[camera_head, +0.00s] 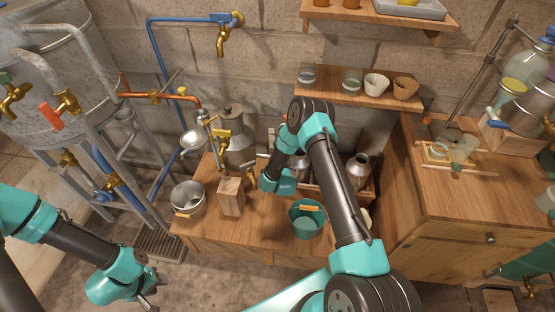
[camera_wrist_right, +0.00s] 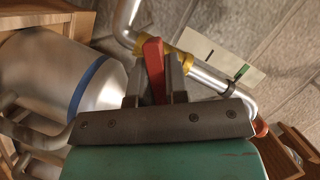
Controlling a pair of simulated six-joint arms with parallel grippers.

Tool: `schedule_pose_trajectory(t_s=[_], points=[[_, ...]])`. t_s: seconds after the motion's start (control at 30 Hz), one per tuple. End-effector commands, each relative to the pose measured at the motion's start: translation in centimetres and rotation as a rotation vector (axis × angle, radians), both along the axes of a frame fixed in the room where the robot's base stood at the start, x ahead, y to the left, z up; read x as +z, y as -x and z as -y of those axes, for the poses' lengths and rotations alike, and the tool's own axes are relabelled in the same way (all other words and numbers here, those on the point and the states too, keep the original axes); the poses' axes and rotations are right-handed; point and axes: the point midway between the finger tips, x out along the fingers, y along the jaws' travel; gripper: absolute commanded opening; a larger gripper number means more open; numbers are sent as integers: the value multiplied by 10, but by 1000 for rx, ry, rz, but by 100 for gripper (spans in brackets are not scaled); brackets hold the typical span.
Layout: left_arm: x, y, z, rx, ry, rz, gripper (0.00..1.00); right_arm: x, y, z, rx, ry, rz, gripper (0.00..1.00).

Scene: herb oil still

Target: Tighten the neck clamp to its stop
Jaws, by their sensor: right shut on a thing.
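In the right wrist view my right gripper (camera_wrist_right: 154,72) is shut on a red lever (camera_wrist_right: 153,50), which stands upright between its two fingers. The lever sits at a brass-yellow collar (camera_wrist_right: 183,62) on a bent silver pipe (camera_wrist_right: 210,80); this looks like the neck clamp. A pale strip (camera_wrist_right: 245,72) with a dark mark and a green mark lies behind the pipe. In the head view the right arm's own links hide the right gripper and the lever. My left gripper (camera_head: 150,290) hangs low at the lower left, open and empty, away from the bench.
A steel vessel with a blue band (camera_wrist_right: 75,75) stands left of the lever. On the bench (camera_head: 265,228) are a steel pot (camera_head: 187,200), a wooden block (camera_head: 230,197) and a green bucket (camera_head: 307,220). A tank with taps (camera_head: 50,75) stands at left.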

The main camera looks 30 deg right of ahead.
Motion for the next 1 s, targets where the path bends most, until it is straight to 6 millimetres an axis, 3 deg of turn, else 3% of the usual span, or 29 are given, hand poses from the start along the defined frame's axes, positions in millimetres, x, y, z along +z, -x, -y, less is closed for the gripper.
schedule_pose_trajectory(t_s=[0.47, 0.83, 1.0], points=[[0, 0, 0, 0, 0, 0, 40, -2, 1, 1, -1, -240, 173, 0], [0, 0, 0, 0, 0, 0, 40, -1, 0, 1, -1, -264, 191, 0], [0, 0, 0, 0, 0, 0, 40, -3, 1, 1, 0, -357, 259, 0]])
